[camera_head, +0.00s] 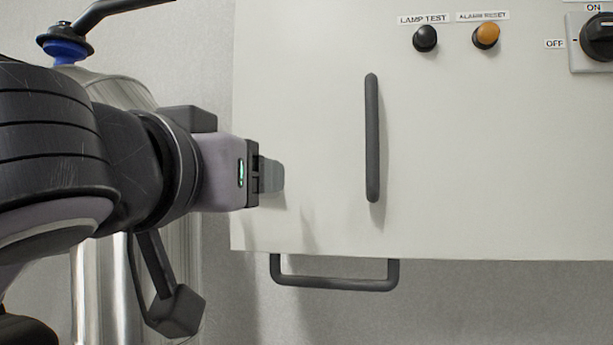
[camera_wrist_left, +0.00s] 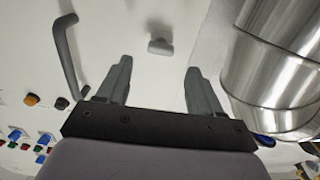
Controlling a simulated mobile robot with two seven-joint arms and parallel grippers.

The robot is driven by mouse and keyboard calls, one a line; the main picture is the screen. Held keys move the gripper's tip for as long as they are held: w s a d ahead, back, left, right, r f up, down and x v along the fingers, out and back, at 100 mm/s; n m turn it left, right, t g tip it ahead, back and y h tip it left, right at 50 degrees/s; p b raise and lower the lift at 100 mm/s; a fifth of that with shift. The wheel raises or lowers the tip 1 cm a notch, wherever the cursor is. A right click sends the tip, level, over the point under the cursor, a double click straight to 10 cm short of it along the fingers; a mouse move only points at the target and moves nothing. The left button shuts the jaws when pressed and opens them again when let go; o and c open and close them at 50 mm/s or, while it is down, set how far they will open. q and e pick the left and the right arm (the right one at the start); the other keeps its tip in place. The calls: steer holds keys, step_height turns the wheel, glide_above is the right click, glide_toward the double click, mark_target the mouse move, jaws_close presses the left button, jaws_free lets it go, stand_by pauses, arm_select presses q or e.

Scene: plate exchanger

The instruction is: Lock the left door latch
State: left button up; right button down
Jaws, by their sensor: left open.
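The left door latch (camera_wrist_left: 160,47) is a small grey knob-like piece with a short bar on the pale cabinet door (camera_head: 320,120). In the left wrist view it lies ahead of the two fingertips, roughly between them, with a gap to each finger. My left gripper (camera_head: 272,177) comes in from the left in the head view, its fingers close to the door's left edge. In the left wrist view the left gripper (camera_wrist_left: 159,68) is open and empty. The latch cannot be made out in the head view, where my gripper covers that area. My right gripper is out of view.
A dark vertical handle (camera_head: 372,138) stands out from the door right of my gripper. A dark handle (camera_head: 335,284) hangs below the cabinet. Lamp test and alarm reset buttons (camera_head: 486,36) and a rotary switch (camera_head: 598,40) sit above right. Shiny steel piping (camera_wrist_left: 275,75) is close by.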

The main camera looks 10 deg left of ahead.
arm_select(q)
steer(key=shift+w+d+p, duration=0.1)
steer(key=shift+w+p, duration=0.7)
steer(key=shift+w, duration=2.1)
steer(key=shift+c, duration=0.3)
steer(key=c, duration=1)
